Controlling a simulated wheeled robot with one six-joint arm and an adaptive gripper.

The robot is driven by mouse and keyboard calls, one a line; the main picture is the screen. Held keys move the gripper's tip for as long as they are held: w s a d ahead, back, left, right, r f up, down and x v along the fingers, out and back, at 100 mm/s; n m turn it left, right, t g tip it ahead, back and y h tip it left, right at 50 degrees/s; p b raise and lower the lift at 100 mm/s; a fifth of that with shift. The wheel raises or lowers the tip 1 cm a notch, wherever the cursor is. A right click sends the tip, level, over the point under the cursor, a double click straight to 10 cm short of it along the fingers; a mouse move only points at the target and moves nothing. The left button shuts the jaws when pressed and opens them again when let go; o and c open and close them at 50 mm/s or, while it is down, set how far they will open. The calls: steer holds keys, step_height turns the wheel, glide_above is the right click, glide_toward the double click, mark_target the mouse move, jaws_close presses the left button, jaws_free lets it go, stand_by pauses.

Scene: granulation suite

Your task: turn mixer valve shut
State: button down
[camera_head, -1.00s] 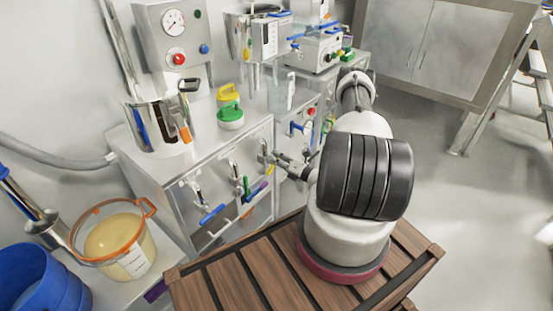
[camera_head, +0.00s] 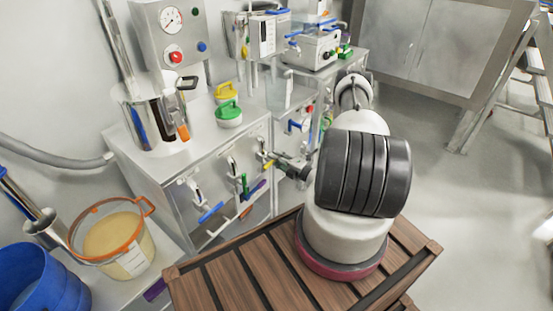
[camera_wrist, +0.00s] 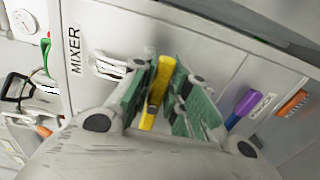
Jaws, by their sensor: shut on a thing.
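The mixer valve has a yellow lever handle (camera_wrist: 158,88), seen in the wrist view to the right of the panel's MIXER label (camera_wrist: 75,50). My gripper (camera_wrist: 160,97) is shut on this handle, with a green-padded finger on either side of it. In the head view the yellow handle (camera_head: 268,165) shows at the right end of the cabinet's front row of valves. My gripper (camera_head: 280,161) reaches it from the right. The valve's body is partly hidden behind the fingers.
Beside it are a green handle (camera_head: 245,184), a blue handle (camera_head: 211,212) and a purple handle (camera_head: 256,189). In the wrist view, purple (camera_wrist: 243,106) and orange (camera_wrist: 292,102) handles lie right of my fingers. A wooden slatted surface (camera_head: 235,262) lies below my arm.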

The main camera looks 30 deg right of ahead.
steer(key=shift+f, duration=0.1)
stand_by(0.3)
steer(key=c, duration=1.4)
jaws_free()
steer(key=shift+s+d, duration=0.1)
steer(key=v, duration=1.2)
